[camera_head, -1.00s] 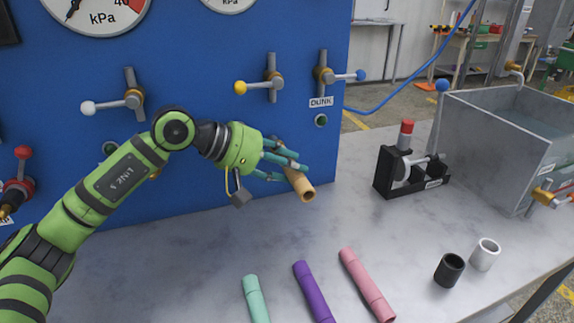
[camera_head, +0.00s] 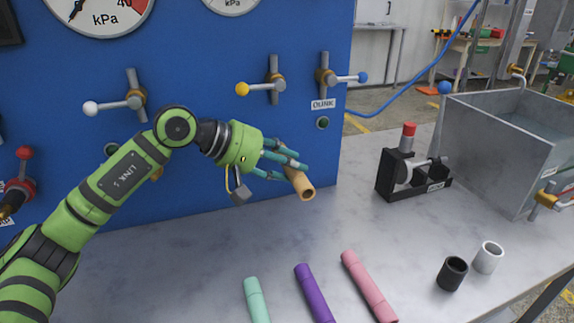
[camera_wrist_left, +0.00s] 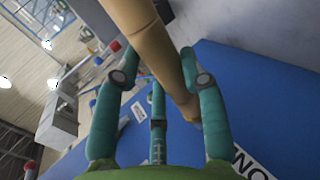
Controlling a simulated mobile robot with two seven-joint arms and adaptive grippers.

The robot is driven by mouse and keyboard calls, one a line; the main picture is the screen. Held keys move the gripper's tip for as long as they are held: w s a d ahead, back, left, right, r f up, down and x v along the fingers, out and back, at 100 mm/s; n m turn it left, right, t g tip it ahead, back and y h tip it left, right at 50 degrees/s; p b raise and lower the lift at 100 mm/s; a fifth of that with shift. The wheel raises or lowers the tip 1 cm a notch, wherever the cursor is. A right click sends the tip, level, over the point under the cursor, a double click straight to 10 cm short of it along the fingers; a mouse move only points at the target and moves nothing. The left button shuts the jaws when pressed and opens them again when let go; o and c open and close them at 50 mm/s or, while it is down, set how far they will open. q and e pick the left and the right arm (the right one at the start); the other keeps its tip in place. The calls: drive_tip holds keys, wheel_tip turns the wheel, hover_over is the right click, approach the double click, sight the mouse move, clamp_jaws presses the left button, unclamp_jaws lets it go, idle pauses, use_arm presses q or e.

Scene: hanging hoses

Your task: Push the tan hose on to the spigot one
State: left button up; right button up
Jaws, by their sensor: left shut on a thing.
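The tan hose (camera_head: 301,186) is held in my left gripper (camera_head: 290,166) in front of the blue panel, above the grey table. One open end of the hose faces toward the camera and down. In the left wrist view the tan hose (camera_wrist_left: 150,45) runs between the teal fingers (camera_wrist_left: 160,95) of my left gripper. Several valves sit on the panel, with white, yellow and blue knobs. I cannot tell which spigot is number one. My right gripper is not in view.
Teal (camera_head: 256,300), purple (camera_head: 314,293) and pink (camera_head: 367,286) hoses lie at the table's front. A black cup (camera_head: 452,273) and a white cup (camera_head: 488,257) stand right of them.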

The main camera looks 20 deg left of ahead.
use_arm(q)
drive_tip(key=shift+w+a+r, duration=0.15)
drive_tip(key=o, duration=1.2)
drive_tip(key=shift+c, duration=0.2)
drive_tip(key=shift+o, duration=0.4)
drive_tip(key=shift+w, duration=0.1)
drive_tip(key=v, duration=1.2)
